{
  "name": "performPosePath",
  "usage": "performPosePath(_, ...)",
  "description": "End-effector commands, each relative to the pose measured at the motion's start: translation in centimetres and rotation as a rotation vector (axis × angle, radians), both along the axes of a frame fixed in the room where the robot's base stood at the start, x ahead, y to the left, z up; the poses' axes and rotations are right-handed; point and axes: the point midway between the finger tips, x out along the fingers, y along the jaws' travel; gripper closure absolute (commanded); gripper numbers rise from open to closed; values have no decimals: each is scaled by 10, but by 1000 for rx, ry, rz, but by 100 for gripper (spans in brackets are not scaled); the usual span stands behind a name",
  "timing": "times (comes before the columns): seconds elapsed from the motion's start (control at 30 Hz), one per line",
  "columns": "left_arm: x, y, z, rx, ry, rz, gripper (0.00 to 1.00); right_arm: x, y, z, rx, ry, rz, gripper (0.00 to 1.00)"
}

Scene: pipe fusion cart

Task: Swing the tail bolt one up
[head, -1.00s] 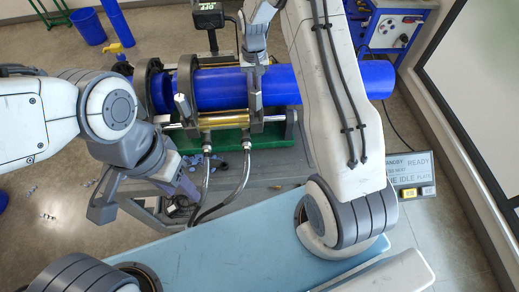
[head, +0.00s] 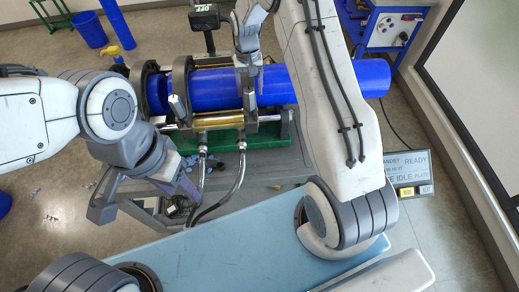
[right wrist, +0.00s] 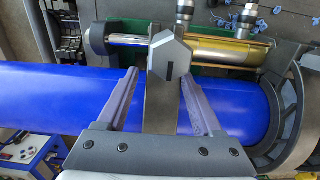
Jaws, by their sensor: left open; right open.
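A blue pipe (head: 215,88) lies across a clamp machine (head: 265,132) with several dark clamp rings. In the right wrist view, a grey clamp part with a slotted hexagonal head (right wrist: 170,65) stands over the pipe (right wrist: 60,95). It appears to be a clamp bolt; I cannot tell which one is tail bolt one. My right gripper (right wrist: 160,95) is open, its two fingers on either side of that clamp part, with nothing visibly gripped. In the head view it is above the pipe, partly hidden by my arm. My left gripper (head: 145,205) is open and empty at the cart's left front.
A blue control unit (head: 395,28) stands at the back right. A display panel (head: 405,170) is at right. A blue bin (head: 89,29) stands on the floor at back left.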

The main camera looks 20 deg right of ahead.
Motion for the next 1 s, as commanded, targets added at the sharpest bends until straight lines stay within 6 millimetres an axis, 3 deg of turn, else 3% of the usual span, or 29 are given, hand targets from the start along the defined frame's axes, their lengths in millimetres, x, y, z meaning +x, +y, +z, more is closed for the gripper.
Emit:
performPosePath(0.03, 0, 0, -2, 0, 0, 0, 50, 9, 3, -2, 4, -30, -3, 0)
performPosePath(0.5, 0, 0, 0, 0, 0, 0, 50, 9, 3, 0, 5, -30, -3, 0)
performPosePath(1.0, 0, -1, 33, 0, 0, 0, 50, -1, -18, 53, 14, -32, -5, 0)
